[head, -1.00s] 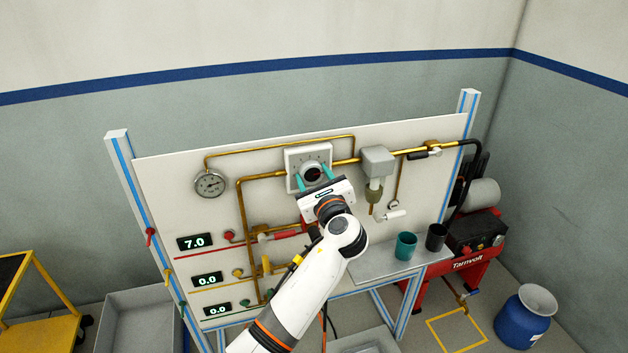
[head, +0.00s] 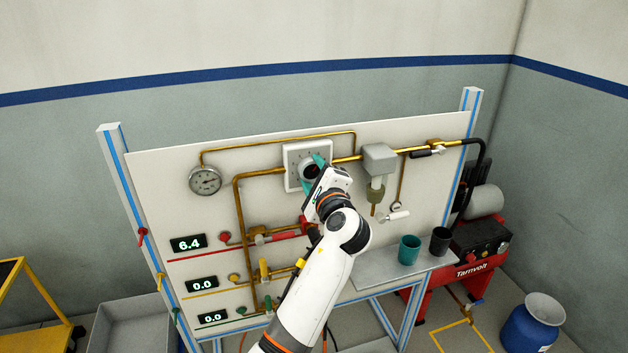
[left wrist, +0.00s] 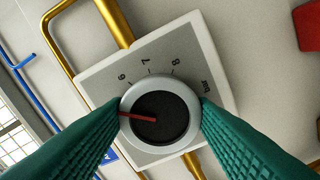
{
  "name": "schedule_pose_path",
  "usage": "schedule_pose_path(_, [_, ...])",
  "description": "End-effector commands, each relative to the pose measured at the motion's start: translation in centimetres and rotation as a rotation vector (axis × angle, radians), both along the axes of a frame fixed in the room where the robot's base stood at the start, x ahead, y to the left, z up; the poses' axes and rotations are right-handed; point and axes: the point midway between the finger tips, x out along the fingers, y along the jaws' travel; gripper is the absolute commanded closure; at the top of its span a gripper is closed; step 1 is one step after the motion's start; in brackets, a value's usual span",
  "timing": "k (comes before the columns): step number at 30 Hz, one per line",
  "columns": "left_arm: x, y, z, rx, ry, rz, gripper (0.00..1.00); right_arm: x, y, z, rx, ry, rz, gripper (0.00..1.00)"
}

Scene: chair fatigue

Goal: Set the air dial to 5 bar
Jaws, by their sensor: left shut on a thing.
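The air dial (head: 309,172) is a round grey knob with a dark centre on a white square plate (head: 292,152), set in the brass pipework. My left gripper (head: 315,174) is shut on the knob with its teal fingers. In the left wrist view the dial (left wrist: 160,112) sits between the two ribbed fingers (left wrist: 160,115). Its red pointer (left wrist: 137,117) points left in that picture. The marks 6, 7, 8 and "bar" show above the knob; the lower marks are hidden by the left finger. The top digital readout (head: 188,243) shows 6.4. My right gripper is not in view.
A round gauge (head: 205,181) is left of the dial. Two lower readouts show 0.0. Red (head: 290,234) and yellow (head: 263,269) valve handles lie below. Two cups (head: 409,248) stand on the shelf (head: 375,275), beside a red compressor (head: 470,277).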

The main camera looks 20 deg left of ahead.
Motion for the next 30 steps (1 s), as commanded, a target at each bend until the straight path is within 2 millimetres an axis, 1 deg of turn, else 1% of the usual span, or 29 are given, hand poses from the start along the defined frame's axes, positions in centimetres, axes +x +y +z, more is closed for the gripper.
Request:
schedule_pose_path(1, [-0.01, -0.04, -0.29, -0.017, -0.007, 0.0, 0.73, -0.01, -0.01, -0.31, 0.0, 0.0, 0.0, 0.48])
schedule_pose_path(9, [-0.01, -0.04, -0.21, -0.062, -0.038, 0.0, 0.73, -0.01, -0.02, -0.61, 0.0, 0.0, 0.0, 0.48])
schedule_pose_path(21, [-0.01, -0.04, -0.19, -0.066, -0.039, 0.0, 0.73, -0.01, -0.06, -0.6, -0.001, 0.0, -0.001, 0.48])
schedule_pose_path(22, [-0.01, -0.04, -0.19, -0.066, -0.039, 0.0, 0.48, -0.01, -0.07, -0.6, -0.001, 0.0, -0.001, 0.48])
schedule_pose_path(24, [-0.01, -0.04, -0.18, -0.066, -0.04, 0.0, 0.37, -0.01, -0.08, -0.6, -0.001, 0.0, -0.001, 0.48])
schedule_pose_path(26, [-0.01, -0.04, -0.15, -0.066, -0.04, 0.0, 0.28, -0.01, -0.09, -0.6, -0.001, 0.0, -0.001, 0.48])
schedule_pose_path(30, [0.0, -0.03, -0.09, -0.065, -0.041, 0.0, 0.28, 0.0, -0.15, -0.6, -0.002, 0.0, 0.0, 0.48])
